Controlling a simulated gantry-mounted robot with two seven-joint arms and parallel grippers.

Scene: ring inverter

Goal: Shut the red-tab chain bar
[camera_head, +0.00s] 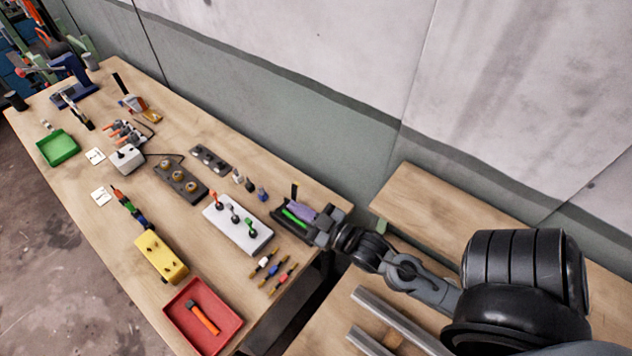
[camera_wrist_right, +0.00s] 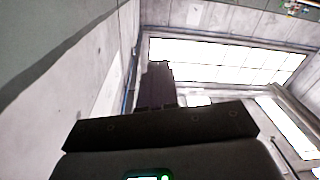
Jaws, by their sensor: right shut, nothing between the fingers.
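Several small bars with coloured middles lie side by side near the bench's right front edge. The one with red (camera_head: 281,278) is nearest the front; I take it as the red-tab chain bar, but it is too small to tell whether it is open. My left gripper is not in view.
A white lever box (camera_head: 228,228), yellow block (camera_head: 161,258) and red tray (camera_head: 232,333) stand nearby. A gap separates this bench from another wooden surface (camera_head: 420,195) at right.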

